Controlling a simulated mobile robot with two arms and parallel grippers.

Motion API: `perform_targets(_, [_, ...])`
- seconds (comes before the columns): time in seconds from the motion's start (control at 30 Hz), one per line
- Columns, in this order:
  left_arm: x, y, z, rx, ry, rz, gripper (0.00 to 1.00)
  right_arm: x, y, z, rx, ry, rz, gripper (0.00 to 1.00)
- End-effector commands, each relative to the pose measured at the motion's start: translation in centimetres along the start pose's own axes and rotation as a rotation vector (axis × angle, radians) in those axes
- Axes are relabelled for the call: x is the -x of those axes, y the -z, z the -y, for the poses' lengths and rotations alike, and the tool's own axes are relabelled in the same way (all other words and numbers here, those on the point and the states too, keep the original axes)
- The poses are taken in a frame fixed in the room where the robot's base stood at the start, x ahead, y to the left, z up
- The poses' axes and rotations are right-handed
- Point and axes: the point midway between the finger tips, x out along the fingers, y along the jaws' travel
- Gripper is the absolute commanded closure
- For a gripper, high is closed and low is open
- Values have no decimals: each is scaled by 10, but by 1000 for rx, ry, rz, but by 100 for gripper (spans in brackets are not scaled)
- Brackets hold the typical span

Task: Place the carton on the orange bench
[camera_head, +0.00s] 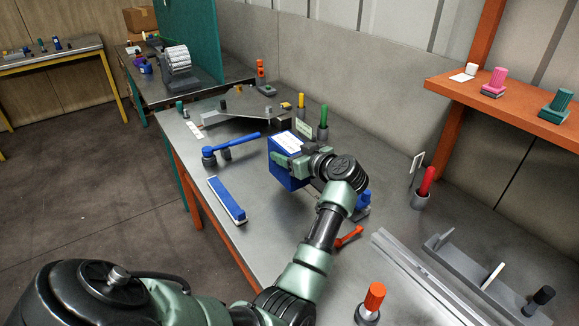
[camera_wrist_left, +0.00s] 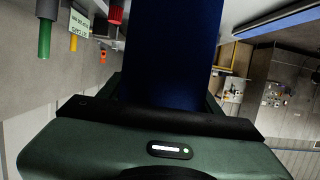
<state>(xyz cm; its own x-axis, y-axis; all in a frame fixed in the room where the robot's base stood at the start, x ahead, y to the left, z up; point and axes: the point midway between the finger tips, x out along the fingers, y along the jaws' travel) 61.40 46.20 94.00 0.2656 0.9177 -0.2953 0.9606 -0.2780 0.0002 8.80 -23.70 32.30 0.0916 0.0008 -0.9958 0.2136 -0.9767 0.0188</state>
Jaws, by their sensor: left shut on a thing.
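The carton is a blue box (camera_head: 284,178) with a white label on top, seen in the head view over the bench's middle. My left gripper (camera_head: 296,158) is shut on it. In the left wrist view the carton (camera_wrist_left: 172,50) stands dark blue between the fingers of the gripper (camera_wrist_left: 165,98); its far end is cut off. The orange bench (camera_head: 262,215) has a grey metal top and orange legs and edge. I cannot tell whether the carton's underside touches the bench top. My right gripper is not in view.
A blue-handled tool (camera_head: 232,142), a blue bar (camera_head: 227,200) and yellow (camera_head: 301,101) and green (camera_head: 323,120) handles stand around the carton. A red handle (camera_head: 427,182), an orange tool (camera_head: 349,236) and grey rails (camera_head: 430,275) lie to the right. An orange shelf (camera_head: 500,112) overhangs the right.

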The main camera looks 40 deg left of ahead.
Motion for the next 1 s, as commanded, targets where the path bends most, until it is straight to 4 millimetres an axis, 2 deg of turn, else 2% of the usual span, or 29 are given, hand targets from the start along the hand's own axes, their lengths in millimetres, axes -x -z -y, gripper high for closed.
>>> perform_targets(0.33, [-13, -41, 0, -3, 1, -1, 77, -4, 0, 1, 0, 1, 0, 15])
perform_targets(0.77, [-14, -45, 0, -2, 1, -1, 77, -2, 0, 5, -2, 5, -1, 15])
perform_targets(0.8, [-14, -46, 0, -2, 0, -1, 31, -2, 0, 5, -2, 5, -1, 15])
perform_targets(0.87, [-14, -46, 0, -1, 0, -1, 15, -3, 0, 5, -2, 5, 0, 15])
perform_targets(1.0, [-14, -46, 0, -1, 1, 0, 15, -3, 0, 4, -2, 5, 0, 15])
